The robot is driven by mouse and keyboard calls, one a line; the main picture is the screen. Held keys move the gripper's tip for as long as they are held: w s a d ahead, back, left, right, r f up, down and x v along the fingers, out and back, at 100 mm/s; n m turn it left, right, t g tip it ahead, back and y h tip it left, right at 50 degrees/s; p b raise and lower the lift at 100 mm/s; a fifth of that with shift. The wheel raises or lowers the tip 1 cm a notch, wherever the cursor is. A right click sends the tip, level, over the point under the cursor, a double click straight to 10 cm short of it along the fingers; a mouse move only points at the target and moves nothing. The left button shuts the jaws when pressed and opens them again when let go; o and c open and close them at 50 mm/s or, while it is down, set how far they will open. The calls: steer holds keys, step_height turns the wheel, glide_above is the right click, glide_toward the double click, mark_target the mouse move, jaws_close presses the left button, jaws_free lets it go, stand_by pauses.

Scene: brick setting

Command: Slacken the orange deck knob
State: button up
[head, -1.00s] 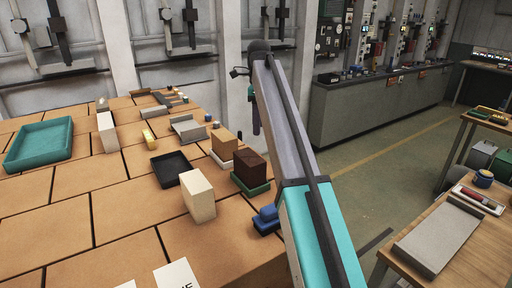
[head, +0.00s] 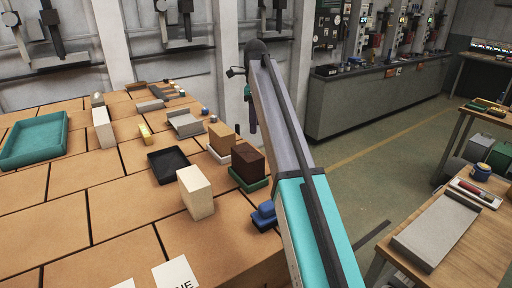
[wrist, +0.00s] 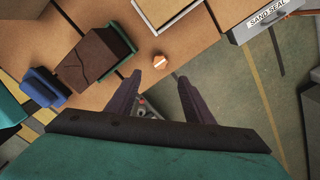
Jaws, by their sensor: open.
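The orange deck knob (wrist: 160,61) is a small orange piece with a pale mark, seen from above on the brick-patterned deck in the wrist view. It stands near the deck's edge, right of a dark brown block (wrist: 93,58). My gripper (wrist: 159,82) is open and empty, its two dark fingers apart, with the knob just beyond the fingertips and between their lines in the picture. I cannot tell the height between them. In the head view my gripper (head: 252,122) hangs beyond my arm, partly hidden, and I cannot make out the knob.
The brown block (head: 249,163) sits in a green tray beside a blue piece (head: 265,215). A cream block (head: 196,192), a black tray (head: 174,180) and a teal tray (head: 63,120) stand on the deck. A wooden table (head: 485,245) is at right, with open floor between.

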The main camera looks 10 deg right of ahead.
step_height(320, 180, down, 11)
steer(key=p, duration=0.3)
steer(key=shift+f, duration=0.15)
stand_by(0.3)
steer(key=c, duration=1)
steer(key=shift+c, duration=0.2)
